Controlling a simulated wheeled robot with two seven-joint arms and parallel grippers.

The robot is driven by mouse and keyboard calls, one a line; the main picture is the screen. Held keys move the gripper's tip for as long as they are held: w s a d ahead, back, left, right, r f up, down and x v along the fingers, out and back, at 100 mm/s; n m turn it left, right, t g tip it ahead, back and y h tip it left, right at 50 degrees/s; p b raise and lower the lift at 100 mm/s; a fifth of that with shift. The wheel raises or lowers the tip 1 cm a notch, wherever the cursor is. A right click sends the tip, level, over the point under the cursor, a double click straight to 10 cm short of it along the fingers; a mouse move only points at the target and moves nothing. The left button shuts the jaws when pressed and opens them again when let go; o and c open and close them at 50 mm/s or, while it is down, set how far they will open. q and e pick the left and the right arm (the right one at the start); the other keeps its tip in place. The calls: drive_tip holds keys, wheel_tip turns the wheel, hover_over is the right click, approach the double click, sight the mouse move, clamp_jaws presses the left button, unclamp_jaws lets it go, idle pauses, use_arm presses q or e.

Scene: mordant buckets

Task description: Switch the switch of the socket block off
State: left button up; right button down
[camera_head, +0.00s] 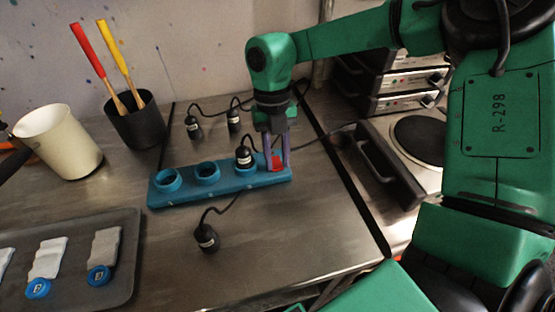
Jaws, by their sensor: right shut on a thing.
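The blue socket block (188,199) lies on the counter in the middle of the head view. It has several round sockets in a row, and a black plug (243,156) stands in the rightmost one. A red switch (277,163) sits at the block's right end. My right gripper (277,164) points down over this end, with its two fingers on either side of the red switch and shut on it. The switch's setting cannot be told. My left gripper is not in view.
Loose black plugs with cords stand behind the block, and another plug (207,238) is in front. A dark cup (137,125) with brushes and a cream bucket (58,142) stand at left. A grey tray (122,255) is front left. A hot plate (418,137) is at right.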

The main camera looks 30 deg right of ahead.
drive_tip(key=shift+w, duration=0.1)
drive_tip(key=c, duration=0.6)
unclamp_jaws()
drive_tip(key=shift+r, duration=0.1)
drive_tip(key=v, duration=1.4)
drive_tip(key=shift+w+r+p, duration=0.2)
drive_tip(key=shift+w+p, duration=0.05)
drive_tip(key=shift+p, duration=0.15)
